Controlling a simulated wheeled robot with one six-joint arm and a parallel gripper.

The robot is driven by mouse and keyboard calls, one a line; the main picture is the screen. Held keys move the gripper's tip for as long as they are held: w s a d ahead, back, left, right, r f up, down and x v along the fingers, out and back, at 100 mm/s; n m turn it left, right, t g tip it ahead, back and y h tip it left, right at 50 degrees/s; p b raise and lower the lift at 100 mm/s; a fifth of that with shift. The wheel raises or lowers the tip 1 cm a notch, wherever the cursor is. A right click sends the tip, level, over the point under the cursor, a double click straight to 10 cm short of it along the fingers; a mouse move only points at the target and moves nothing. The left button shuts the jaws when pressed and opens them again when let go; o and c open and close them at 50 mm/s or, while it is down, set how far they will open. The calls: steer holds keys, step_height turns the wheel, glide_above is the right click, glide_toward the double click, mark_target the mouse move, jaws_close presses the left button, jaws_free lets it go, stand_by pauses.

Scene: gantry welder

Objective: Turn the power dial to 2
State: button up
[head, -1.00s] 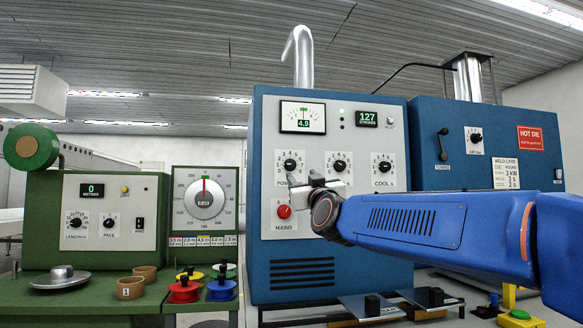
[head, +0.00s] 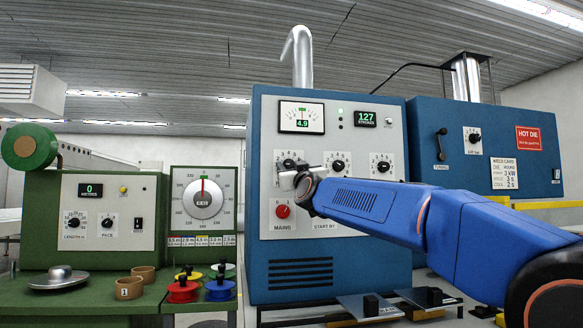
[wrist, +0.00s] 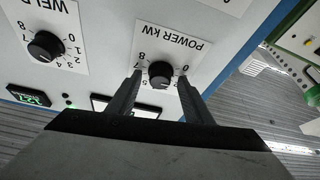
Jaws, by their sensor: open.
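The POWER KW dial (wrist: 161,74) is a round black knob on a white numbered plate, seen upside down in the wrist view. In the head view its plate (head: 289,156) shows at the panel's left, with the knob mostly hidden by my gripper. My gripper (wrist: 160,76) is open, with one finger on each side of the knob. I cannot tell whether the fingers touch it. In the head view my gripper (head: 289,178) is at the panel, just at the dial. The dial's exact setting is unclear.
The WELD dial (head: 338,166) and COOL dial (head: 383,166) are to the right on the same panel. A gauge (head: 302,117) reading 4.9 is above. Green machines stand at the left.

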steer(key=shift+c, duration=0.7)
steer(key=c, duration=0.9)
steer(key=shift+m, duration=0.4)
steer(key=shift+a+m+t+h, duration=0.1)
steer(key=shift+m+t+h, duration=0.15)
steer(key=shift+m+h, duration=1.3)
steer(key=shift+a+m+t+h, duration=0.2)
steer(key=shift+m+h, duration=0.55)
steer(key=shift+m, duration=1.6)
steer(key=shift+d, duration=0.15)
steer(key=o, duration=1)
steer(key=shift+o, duration=0.2)
steer(key=shift+s, duration=0.1)
